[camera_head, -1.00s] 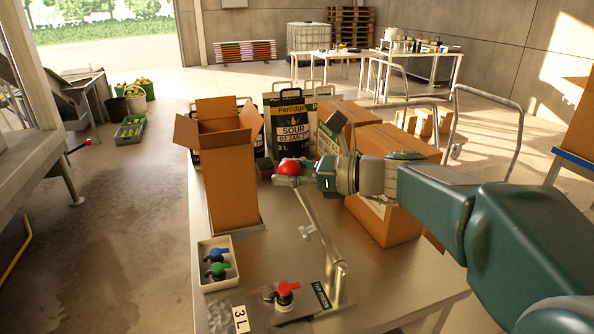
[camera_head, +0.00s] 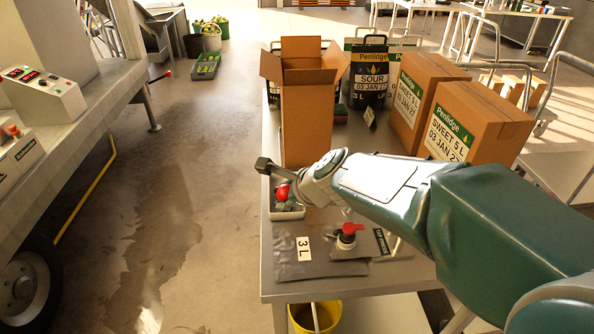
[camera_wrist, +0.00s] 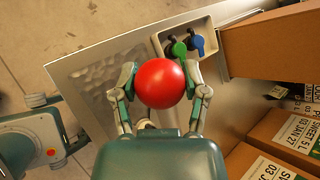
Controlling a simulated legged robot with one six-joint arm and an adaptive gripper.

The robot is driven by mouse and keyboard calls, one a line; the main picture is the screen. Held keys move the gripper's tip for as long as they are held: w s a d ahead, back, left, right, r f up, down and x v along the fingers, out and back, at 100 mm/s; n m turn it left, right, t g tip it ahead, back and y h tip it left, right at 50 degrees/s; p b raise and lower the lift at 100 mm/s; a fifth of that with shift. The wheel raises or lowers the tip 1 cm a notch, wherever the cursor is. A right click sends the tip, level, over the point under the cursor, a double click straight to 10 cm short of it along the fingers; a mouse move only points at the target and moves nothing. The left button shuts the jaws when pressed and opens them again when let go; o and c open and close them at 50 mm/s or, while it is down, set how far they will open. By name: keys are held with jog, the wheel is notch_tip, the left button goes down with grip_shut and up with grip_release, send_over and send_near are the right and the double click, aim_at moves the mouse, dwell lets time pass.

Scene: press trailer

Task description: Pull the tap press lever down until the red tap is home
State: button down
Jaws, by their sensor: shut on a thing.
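My gripper (camera_wrist: 164,98) is shut around the red ball knob (camera_wrist: 160,83) of the press lever, with a finger on each side. In the head view the knob (camera_head: 283,191) shows partly beneath my wrist, above the tray's near area. My arm hides the lever rod. The red tap (camera_head: 351,228) sits upright at the press, above the silver pouch (camera_head: 290,266) labelled 3 L. A black tap press label (camera_head: 381,241) is to its right. I cannot tell how deep the tap is seated.
A small tray (camera_wrist: 209,35) holds green and blue taps beside the knob. An open carton (camera_head: 306,120) stands behind. Sealed cartons (camera_head: 479,125) stand at the back right. A yellow bucket (camera_head: 316,316) is below the table.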

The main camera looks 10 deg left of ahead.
jog(key=shift+s+a+f+n+h, duration=0.15)
jog(key=shift+f+h, duration=0.1)
jog(key=shift+f, duration=0.4)
jog(key=shift+w+a+f+n+h, duration=0.1)
jog(key=shift+f+h, duration=0.1)
jog(key=shift+f, duration=0.45)
jog(key=shift+s+a+f+n+h, duration=0.15)
jog(key=shift+f+h, duration=0.1)
jog(key=shift+f, duration=0.4)
jog(key=shift+w, duration=0.1)
jog(key=shift+c, duration=0.6)
grip_release()
jog(key=v, duration=1.1)
jog(key=shift+s+d+r, duration=0.2)
jog(key=shift+s, duration=0.15)
